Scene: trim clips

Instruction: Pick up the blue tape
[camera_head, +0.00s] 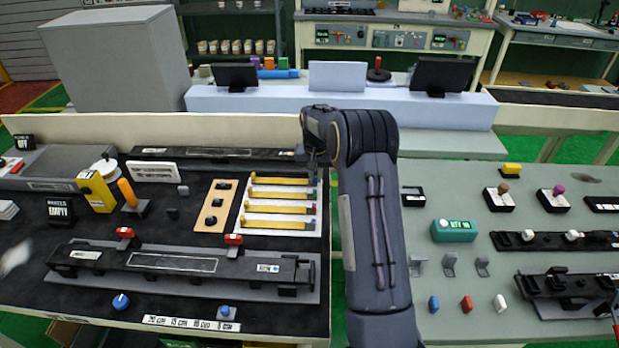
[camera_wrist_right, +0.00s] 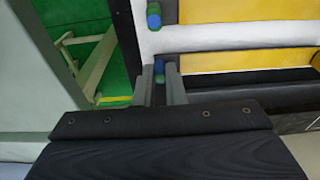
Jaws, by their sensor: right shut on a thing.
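A white rack (camera_head: 240,222) on the black left table holds several yellow strips with small coloured ends on their right side. My right gripper (camera_head: 318,162) is above the rack's far right corner, mostly hidden by its own arm. In the right wrist view, my right gripper (camera_wrist_right: 160,88) has its two fingers close around a small blue piece with green on it (camera_wrist_right: 159,68), which looks like the blue tape. A second blue and green piece (camera_wrist_right: 153,17) sits at the end of a yellow strip (camera_wrist_right: 215,12). My left gripper does not show.
A long black fixture (camera_head: 175,262) with red clamps lies in front of the rack. A gap with green floor separates this table from the grey right table (camera_head: 420,290), which holds blocks and fixtures.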

